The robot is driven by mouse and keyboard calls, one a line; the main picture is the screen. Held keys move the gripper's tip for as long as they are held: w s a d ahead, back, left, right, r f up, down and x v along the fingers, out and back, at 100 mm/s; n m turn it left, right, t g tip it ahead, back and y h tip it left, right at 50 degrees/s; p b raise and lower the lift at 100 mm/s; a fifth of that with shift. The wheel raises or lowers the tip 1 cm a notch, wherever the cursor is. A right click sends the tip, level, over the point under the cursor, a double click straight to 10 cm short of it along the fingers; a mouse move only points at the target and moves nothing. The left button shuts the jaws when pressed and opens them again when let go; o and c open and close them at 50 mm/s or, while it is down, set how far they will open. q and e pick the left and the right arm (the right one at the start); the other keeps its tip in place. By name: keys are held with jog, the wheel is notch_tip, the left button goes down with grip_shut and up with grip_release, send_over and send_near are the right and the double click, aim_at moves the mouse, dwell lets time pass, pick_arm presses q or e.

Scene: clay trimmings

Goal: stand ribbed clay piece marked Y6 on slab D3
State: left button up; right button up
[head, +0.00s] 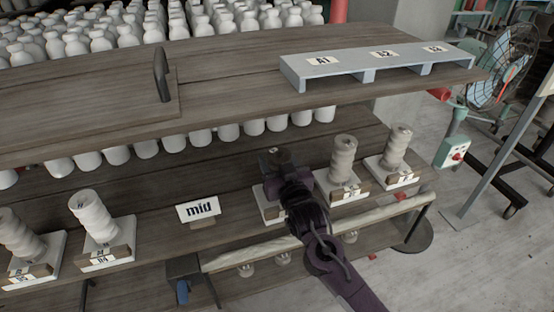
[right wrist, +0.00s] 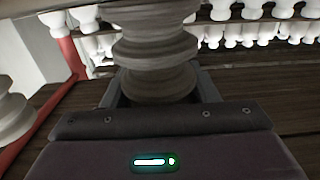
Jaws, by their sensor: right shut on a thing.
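My right gripper (head: 279,165) is shut on a ribbed clay piece (right wrist: 155,50), which stands between its fingers in the right wrist view. No mark can be read on this piece. In the head view the gripper and wrist cover most of it. A pale slab (head: 266,208) with a brown front block shows partly behind my right arm. Its label is hidden, and I cannot tell whether the held piece touches it. Other slabs with ribbed pieces stand along the lower shelf; their labels are too small to read surely. My left gripper is not in view.
Ribbed pieces stand close on the right (head: 343,165) and far right (head: 396,147). Two more stand on the left (head: 92,213) (head: 18,235). A "mid" sign (head: 198,209) stands between. The upper shelf (head: 225,85) overhangs behind, with a grey rack (head: 380,66) labelled A1 to A3.

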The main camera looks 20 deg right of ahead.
jog(key=o, duration=1.5)
jog(key=shift+o, duration=0.2)
jog(key=shift+s, duration=0.25)
jog(key=s+b, duration=0.2)
jog(key=s, duration=0.9)
jog(key=shift+s+d, duration=0.2)
jog(key=shift+s, duration=0.05)
